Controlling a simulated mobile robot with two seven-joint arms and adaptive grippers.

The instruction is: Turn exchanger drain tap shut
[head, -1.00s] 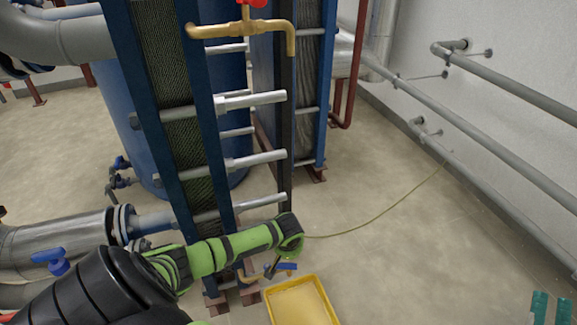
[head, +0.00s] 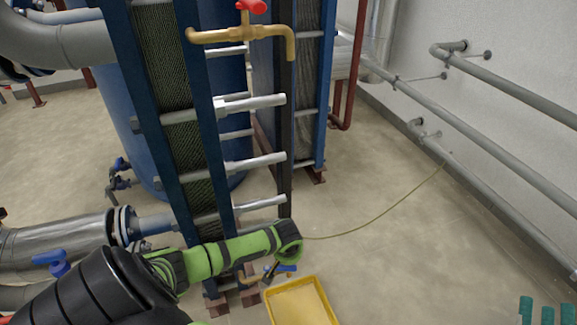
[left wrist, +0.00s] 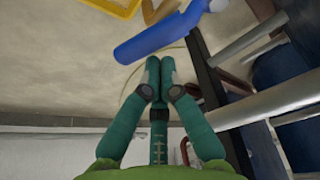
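The drain tap has a blue lever (head: 286,268) and sits on a brass pipe low at the exchanger's foot, above a yellow tray (head: 335,318). In the left wrist view the blue lever (left wrist: 160,35) lies slantwise just beyond the fingertips. My left gripper (left wrist: 160,62) has its teal fingers together with nothing seen between them; I cannot tell if they touch the lever. In the head view my left wrist hides most of that gripper and part of the tap. My right gripper (head: 537,304) shows at the bottom right edge, fingers apart and empty, far from the tap.
The plate exchanger (head: 205,130) stands above the tap, with steel tie bars sticking out to the right. A brass pipe with a red handle (head: 252,6) is higher up. Grey pipes (head: 500,82) run along the right wall. The floor between is clear except for a thin yellow-green line.

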